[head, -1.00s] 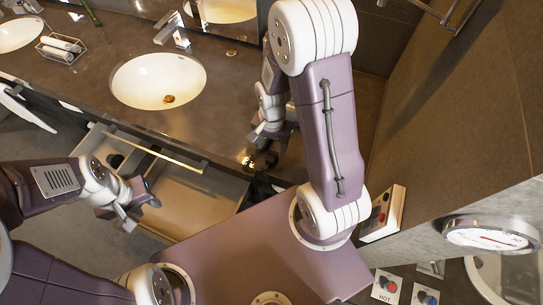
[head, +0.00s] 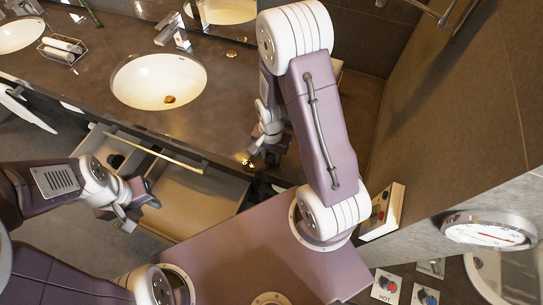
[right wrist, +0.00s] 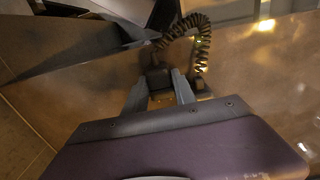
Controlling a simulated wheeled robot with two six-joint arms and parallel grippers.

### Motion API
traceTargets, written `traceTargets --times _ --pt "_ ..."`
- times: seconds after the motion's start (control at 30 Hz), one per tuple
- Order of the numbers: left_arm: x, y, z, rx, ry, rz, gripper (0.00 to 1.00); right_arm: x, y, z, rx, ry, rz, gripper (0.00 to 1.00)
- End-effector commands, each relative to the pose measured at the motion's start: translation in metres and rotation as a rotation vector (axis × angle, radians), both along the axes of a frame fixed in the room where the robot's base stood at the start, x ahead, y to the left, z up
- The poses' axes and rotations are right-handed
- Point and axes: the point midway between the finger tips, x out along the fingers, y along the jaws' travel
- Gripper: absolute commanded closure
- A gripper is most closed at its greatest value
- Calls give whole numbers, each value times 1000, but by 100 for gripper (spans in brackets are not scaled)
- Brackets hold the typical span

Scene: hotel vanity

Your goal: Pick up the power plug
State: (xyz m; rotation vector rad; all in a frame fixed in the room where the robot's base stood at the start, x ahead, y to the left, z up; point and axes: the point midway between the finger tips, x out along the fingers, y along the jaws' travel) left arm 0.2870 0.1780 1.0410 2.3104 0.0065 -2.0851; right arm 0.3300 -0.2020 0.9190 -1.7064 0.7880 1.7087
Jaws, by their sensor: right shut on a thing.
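The power plug (right wrist: 158,78) is a small black block in the right wrist view, between the two grey fingers of my right gripper (right wrist: 160,88). The fingers are shut on it. A black coiled cord (right wrist: 204,42) loops beside the plug, over the brown counter. In the head view, my right gripper (head: 262,155) is low over the counter's front part, right of the near basin; the plug is too small and dark to make out there. My left gripper (head: 138,205) is open and empty, beside the open drawer.
The brown counter (head: 205,110) holds a white basin (head: 158,82) with a faucet (head: 172,32) and a wire basket (head: 61,48) of rolled towels. The open drawer (head: 190,200) juts out below its front edge. A tiled wall (head: 460,110) stands on the right.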

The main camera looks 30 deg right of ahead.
Motion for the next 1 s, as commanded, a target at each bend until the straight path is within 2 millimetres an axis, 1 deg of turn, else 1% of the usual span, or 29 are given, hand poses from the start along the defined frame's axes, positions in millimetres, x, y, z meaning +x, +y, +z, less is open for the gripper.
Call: traceTargets --times 0.17,0.27,0.33,0.43,0.53,0.6,0.67,0.7,0.73,0.87,0.93,1.0 --pt "0 0 0 0 0 0 64 1 0 13 0 -4 0 100" --pt "0 0 1 0 0 0 64 2 0 29 -1 -7 0 100" --pt "0 0 1 0 0 0 64 2 0 43 -1 -8 0 100" --pt "0 0 -1 0 0 0 64 -19 -11 54 0 -3 -5 100" --pt "0 0 -2 0 0 0 64 -41 -23 69 0 -6 -7 100" --pt "0 0 -15 0 0 0 64 -51 -29 71 -1 -9 -6 100" --pt "0 0 -23 0 0 0 64 -61 -34 76 -2 -10 -5 100" --pt "0 0 -33 0 0 0 64 -64 -37 77 -2 -11 -5 100" --pt "0 0 -39 0 0 0 64 -67 -39 78 -3 -12 -4 100" --pt "0 0 -55 0 0 0 64 -81 -44 88 -3 -8 -4 100" --pt "0 0 -52 0 1 0 64 -89 -49 100 -2 -6 -6 100" --pt "0 0 -52 0 0 0 64 -96 -52 105 -2 -4 -5 100"
